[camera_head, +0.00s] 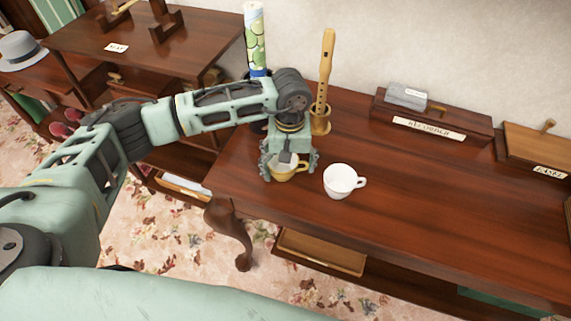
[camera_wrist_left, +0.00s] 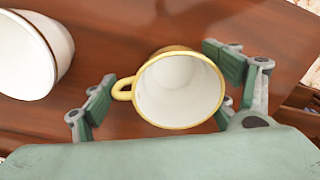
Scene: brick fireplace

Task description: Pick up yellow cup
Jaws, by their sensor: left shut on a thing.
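The yellow cup (camera_head: 284,177) is near the front left of the wooden table (camera_head: 430,200), partly hidden by my left gripper (camera_head: 289,165). In the left wrist view the yellow cup (camera_wrist_left: 181,90) shows its white inside, yellow rim and a handle on the left. The left gripper's fingers (camera_wrist_left: 165,88) are on both sides of it, one by the handle and one at the opposite wall. The gripper is shut on the cup. I cannot tell whether the cup's base touches the table. My right gripper is not in view.
A white cup (camera_head: 341,181) stands close to the right of the yellow cup. A recorder (camera_head: 325,70) stands upright in a holder behind it, and a patterned cylinder (camera_head: 256,40) stands behind my arm. Wooden boxes line the table's back right. The table's middle right is clear.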

